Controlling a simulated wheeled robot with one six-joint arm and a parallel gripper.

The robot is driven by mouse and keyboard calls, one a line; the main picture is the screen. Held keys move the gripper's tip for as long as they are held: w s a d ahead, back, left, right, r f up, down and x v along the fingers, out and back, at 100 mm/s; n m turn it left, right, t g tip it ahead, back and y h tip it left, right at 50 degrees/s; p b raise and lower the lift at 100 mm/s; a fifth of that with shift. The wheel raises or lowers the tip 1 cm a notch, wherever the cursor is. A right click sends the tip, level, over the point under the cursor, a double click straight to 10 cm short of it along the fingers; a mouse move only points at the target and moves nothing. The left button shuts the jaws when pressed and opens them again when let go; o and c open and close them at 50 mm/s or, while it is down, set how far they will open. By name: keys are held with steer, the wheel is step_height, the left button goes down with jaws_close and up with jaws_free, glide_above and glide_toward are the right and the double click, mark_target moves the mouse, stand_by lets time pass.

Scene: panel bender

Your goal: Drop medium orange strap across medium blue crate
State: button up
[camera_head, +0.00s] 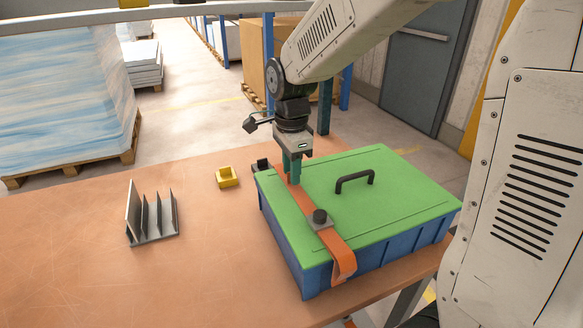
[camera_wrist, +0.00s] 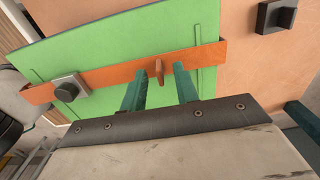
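The blue crate (camera_head: 375,260) stands on the table with a green lid (camera_head: 395,195) on it. The lid also shows in the wrist view (camera_wrist: 110,45). The orange strap (camera_head: 295,200) lies across the lid near its left side, and one end hangs over the crate's near edge. In the wrist view the strap (camera_wrist: 215,58) spans the lid and carries a small upright orange tab (camera_wrist: 159,70). My gripper (camera_head: 292,178) is over the strap's far part. In the wrist view its teal fingers (camera_wrist: 159,83) are apart, with gaps on both sides of the tab.
A dark knob on a grey plate (camera_head: 320,217) sits on the strap. A black handle (camera_head: 355,180) rises from the lid. A black block (camera_head: 262,166) is beside the crate's far left corner. A yellow block (camera_head: 228,178) and grey slotted rack (camera_head: 152,222) stand left; the front left table is clear.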

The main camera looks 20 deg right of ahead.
mark_target(300, 192)
step_height(300, 192, up, 8)
steer(key=shift+f, duration=0.1)
steer(key=shift+s+n, duration=0.1)
steer(key=shift+n, duration=0.8)
steer(key=s+d+n, duration=0.2)
steer(key=s+n, duration=0.6)
steer(key=s, duration=0.4)
steer(key=s+d+n+t, duration=0.1)
steer(key=s+n, duration=0.7)
steer(key=s, duration=0.4)
steer(key=shift+s+d+f, duration=0.15)
steer(key=shift+s+d, duration=0.2)
steer(key=shift+d, duration=0.05)
